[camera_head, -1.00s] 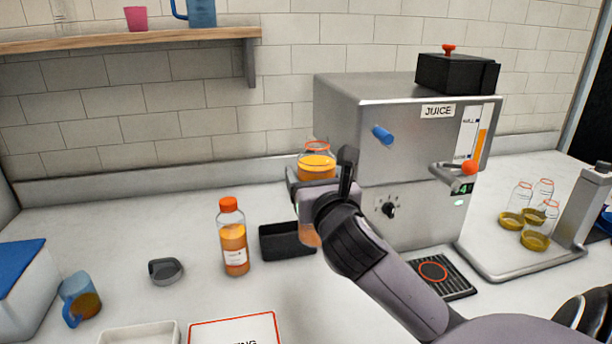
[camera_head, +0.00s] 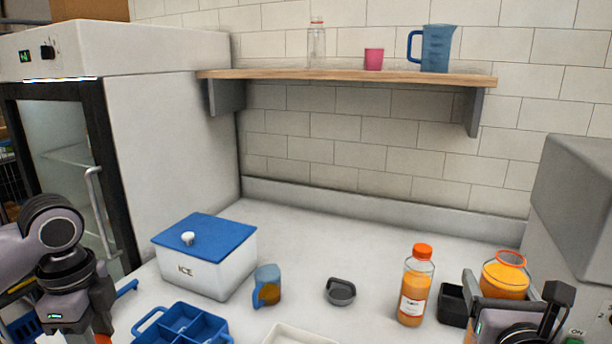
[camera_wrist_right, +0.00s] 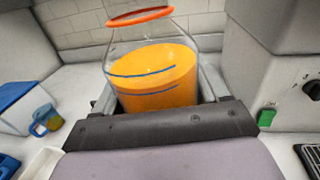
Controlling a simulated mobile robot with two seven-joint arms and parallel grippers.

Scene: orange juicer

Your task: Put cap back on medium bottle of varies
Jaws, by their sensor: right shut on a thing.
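An open bottle (camera_head: 505,277) of orange juice with an orange ring at its mouth is at the lower right of the head view. It also fills the middle of the right wrist view (camera_wrist_right: 155,82), with no cap on it. My right gripper (camera_head: 503,298) is shut around its body. A capped juice bottle (camera_head: 415,292) with an orange cap (camera_head: 422,250) stands upright just left of it. My left gripper (camera_head: 78,318) is at the lower left, its fingertips cut off by the frame. An orange bit (camera_head: 103,339) shows beside it, too little to identify. I see no loose cap clearly.
A black tray (camera_head: 453,304) sits between the bottles. A grey dish (camera_head: 340,291), a blue cup (camera_head: 267,286), an ice box (camera_head: 205,271) and a blue divided caddy (camera_head: 192,326) stand on the counter. A fridge (camera_head: 160,130) is left; the juice machine (camera_head: 573,205) is right.

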